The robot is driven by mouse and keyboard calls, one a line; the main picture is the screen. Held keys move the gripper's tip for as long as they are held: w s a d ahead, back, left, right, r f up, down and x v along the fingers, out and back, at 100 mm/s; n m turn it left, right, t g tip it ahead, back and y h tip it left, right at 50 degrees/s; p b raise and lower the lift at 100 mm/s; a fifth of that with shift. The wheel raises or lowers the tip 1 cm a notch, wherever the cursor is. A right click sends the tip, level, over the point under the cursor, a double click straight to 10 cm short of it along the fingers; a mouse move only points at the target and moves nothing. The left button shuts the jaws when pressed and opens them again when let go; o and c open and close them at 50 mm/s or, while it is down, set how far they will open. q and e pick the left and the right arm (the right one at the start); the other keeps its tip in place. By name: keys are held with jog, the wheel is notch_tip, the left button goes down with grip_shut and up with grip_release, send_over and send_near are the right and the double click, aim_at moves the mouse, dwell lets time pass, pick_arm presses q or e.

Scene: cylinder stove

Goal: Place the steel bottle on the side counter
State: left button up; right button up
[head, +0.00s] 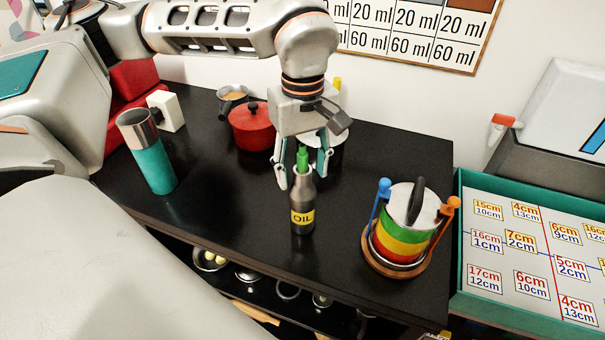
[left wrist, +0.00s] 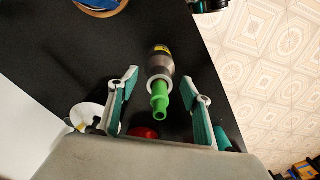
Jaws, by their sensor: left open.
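The steel bottle (head: 303,213) is dark grey with a yellow OIL label and a green spout. It stands upright on the black counter (head: 235,205), near its front edge. My left gripper (head: 302,176) points down over the bottle with its fingers apart and empty. In the left wrist view, the bottle (left wrist: 160,64) and its green spout show between the two open fingers of the gripper (left wrist: 160,76). I cannot tell whether a finger touches the bottle. My right gripper is in neither view.
A teal cylinder with a steel top (head: 153,165) stands left. A red pot (head: 252,128) and a small pan (head: 229,103) are behind. A striped pot (head: 402,234) on a round wooden base stands right. A teal-rimmed tray (head: 463,215) lies beyond. A shelf below holds several items.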

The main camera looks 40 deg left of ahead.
pick_arm(q)
notch_tip(320, 180, up, 10)
jog(key=shift+r+p, duration=0.1)
jog(key=shift+p, duration=0.4)
